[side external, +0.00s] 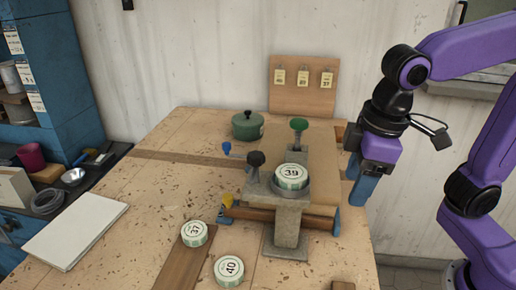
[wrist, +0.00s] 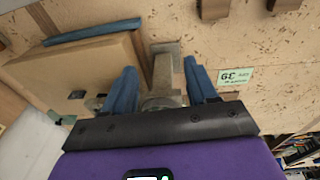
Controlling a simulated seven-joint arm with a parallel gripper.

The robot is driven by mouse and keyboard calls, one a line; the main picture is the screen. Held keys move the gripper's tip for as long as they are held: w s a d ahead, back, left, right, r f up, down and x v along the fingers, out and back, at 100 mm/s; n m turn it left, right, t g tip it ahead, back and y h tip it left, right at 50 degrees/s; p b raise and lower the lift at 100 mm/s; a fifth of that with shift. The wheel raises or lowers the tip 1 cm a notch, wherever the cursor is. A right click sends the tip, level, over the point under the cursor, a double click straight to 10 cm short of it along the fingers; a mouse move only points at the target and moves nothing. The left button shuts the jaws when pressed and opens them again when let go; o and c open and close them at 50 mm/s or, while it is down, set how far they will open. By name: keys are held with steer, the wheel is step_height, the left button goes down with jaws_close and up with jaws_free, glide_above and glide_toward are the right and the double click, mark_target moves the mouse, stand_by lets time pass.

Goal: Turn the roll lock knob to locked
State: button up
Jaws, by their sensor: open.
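The grey metal fixture (side external: 288,232) stands on the bench, with a round tin marked 39 (side external: 291,177) on top. Around it are a black knob (side external: 255,159), a green knob (side external: 299,124), a blue knob (side external: 227,147) and a yellow knob (side external: 227,200). I cannot tell which is the roll lock knob, nor its setting. My gripper (side external: 363,185) points down at the bench's right side, apart from these knobs. In the wrist view its blue fingers (wrist: 160,85) are spread, with a grey metal part (wrist: 165,75) seen between them.
Tins marked 37 (side external: 194,233) and 40 (side external: 229,270) sit at the bench front. A lidded green pot (side external: 248,125) stands behind the fixture. A board with tags (side external: 304,99) stands at the back. A white pad (side external: 75,235) and blue shelving (side external: 62,70) are left.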

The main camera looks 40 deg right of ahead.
steer(key=w+a+r+m+t, duration=0.1)
steer(key=w+a+r+m, duration=0.15)
steer(key=a+r, duration=0.2)
steer(key=w+a+r+m+t, duration=0.1)
steer(key=w+a+r+m, duration=0.15)
steer(key=r, duration=0.35)
steer(key=m, duration=0.4)
glide_toward(256, 155)
steer(key=shift+t, duration=0.4)
steer(key=x, duration=0.8)
steer(key=shift+s+f, duration=0.25)
steer(key=c, duration=1)
